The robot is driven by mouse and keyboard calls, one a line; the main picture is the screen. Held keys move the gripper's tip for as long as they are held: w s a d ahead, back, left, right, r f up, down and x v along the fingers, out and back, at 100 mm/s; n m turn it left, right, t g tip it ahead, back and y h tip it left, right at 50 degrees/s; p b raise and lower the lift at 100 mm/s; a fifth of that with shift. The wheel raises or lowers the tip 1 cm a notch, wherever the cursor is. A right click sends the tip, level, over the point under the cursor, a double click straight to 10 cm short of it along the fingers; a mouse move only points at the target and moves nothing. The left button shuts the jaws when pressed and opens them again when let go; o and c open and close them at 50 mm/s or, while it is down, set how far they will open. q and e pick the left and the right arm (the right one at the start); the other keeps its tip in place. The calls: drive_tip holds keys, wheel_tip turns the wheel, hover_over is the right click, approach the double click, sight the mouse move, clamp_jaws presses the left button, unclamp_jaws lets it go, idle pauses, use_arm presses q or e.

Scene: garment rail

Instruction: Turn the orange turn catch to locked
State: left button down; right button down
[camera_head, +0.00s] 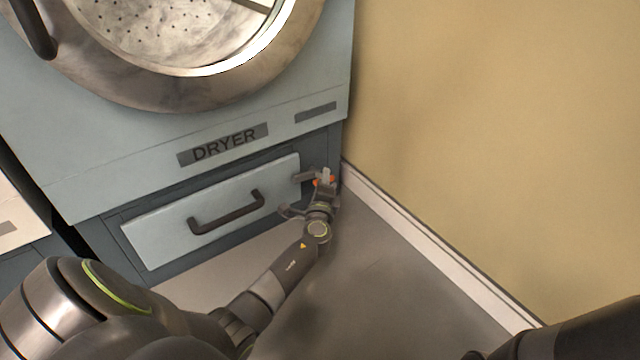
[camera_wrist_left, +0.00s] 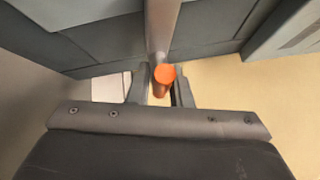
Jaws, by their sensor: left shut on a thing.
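The orange turn catch (camera_head: 322,181) sits on the dryer's lower front, at the right of the pale drawer panel (camera_head: 165,242). In the left wrist view its orange knob (camera_wrist_left: 164,80) shows between my fingers, with a grey bar running up from it. My left gripper (camera_head: 325,184) is at the catch and shut on it; in the left wrist view the fingers (camera_wrist_left: 160,88) stand on both sides of the orange part. The gripper hides part of the catch in the head view. My right gripper does not show; only a dark piece of my arm is at the lower right.
The dryer (camera_head: 60,150) has a round steel door above the drawer. A dark handle (camera_head: 228,213) sticks out from the drawer panel. The tan wall (camera_head: 500,130) and its white baseboard (camera_head: 430,240) stand close to the right of the catch. Grey floor (camera_head: 390,300) is clear in front.

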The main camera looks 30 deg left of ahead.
use_arm(q)
drive_tip(key=shift+a+n+t, duration=0.1)
drive_tip(key=shift+n+t, duration=0.3)
drive_tip(key=shift+n, duration=0.2)
drive_tip(key=shift+n+y, duration=0.3)
drive_tip(key=shift+y, duration=0.1)
drive_tip(key=c, duration=1.3)
unclamp_jaws()
drive_tip(key=shift+c, duration=0.2)
drive_tip(key=shift+s, duration=0.1)
